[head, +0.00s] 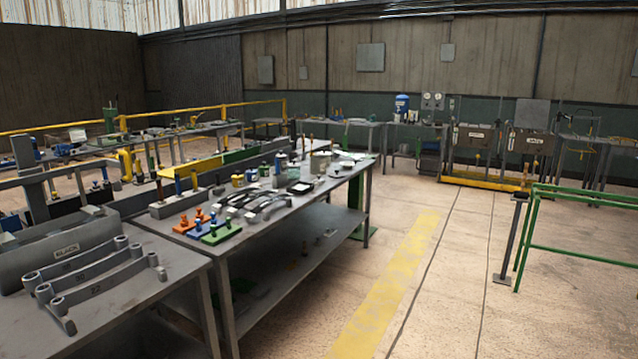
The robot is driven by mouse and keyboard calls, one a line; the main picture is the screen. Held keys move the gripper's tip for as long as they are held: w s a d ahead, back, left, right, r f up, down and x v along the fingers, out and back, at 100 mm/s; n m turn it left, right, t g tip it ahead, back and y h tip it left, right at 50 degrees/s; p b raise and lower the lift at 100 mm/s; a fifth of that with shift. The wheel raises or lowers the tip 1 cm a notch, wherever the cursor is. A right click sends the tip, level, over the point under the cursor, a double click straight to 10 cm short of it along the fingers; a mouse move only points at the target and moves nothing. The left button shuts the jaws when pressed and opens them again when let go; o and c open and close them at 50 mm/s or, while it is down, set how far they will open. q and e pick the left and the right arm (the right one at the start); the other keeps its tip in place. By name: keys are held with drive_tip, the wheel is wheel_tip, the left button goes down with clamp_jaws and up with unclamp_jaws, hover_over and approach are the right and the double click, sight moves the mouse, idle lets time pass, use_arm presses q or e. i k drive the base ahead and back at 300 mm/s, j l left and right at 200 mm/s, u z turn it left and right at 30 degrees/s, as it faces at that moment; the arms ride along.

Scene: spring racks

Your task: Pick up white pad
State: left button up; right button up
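Pale, flat, whitish items (352,156) lie at the far end of the long grey workbench (300,203). They are too small to tell whether one of them is the white pad. Another small white object (77,135) stands on a bench at the left back; I cannot tell what it is. Neither of my grippers is in view.
The workbench also holds orange, blue and green fixtures (221,232), curved grey metal parts (262,206) and small bottles. A nearer table (150,300) holds long grey spring leaves (85,275). Open floor with a yellow stripe (390,285) lies right of the benches. A green railing (580,252) stands at right.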

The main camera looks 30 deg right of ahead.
sight(318, 181)
drive_tip(key=i+l+z, duration=0.95)
drive_tip(key=i, duration=0.25)
drive_tip(key=i+l+z, duration=0.3)
drive_tip(key=i+z, duration=0.3)
drive_tip(key=i, duration=0.25)
drive_tip(key=i+j+z, duration=0.15)
drive_tip(key=i, duration=1.3)
drive_tip(key=i+l+u, duration=0.1)
drive_tip(key=i+u, duration=0.35)
drive_tip(key=i+l+u, duration=0.25)
drive_tip(key=i+u, duration=0.45)
drive_tip(key=u, duration=0.2)
drive_tip(key=i+l+u, duration=0.15)
drive_tip(key=u, duration=0.3)
drive_tip(key=i+l+u, duration=0.2)
drive_tip(key=u, duration=0.25)
drive_tip(key=i+l+u, duration=0.2)
drive_tip(key=u, duration=0.2)
drive_tip(key=i+l+u, duration=0.1)
drive_tip(key=l+u, duration=0.6)
drive_tip(key=u, duration=0.2)
drive_tip(key=i+l+u, duration=0.15)
drive_tip(key=l+u, duration=0.3)
drive_tip(key=l, duration=0.2)
drive_tip(key=l+u, duration=0.5)
drive_tip(key=l, duration=0.15)
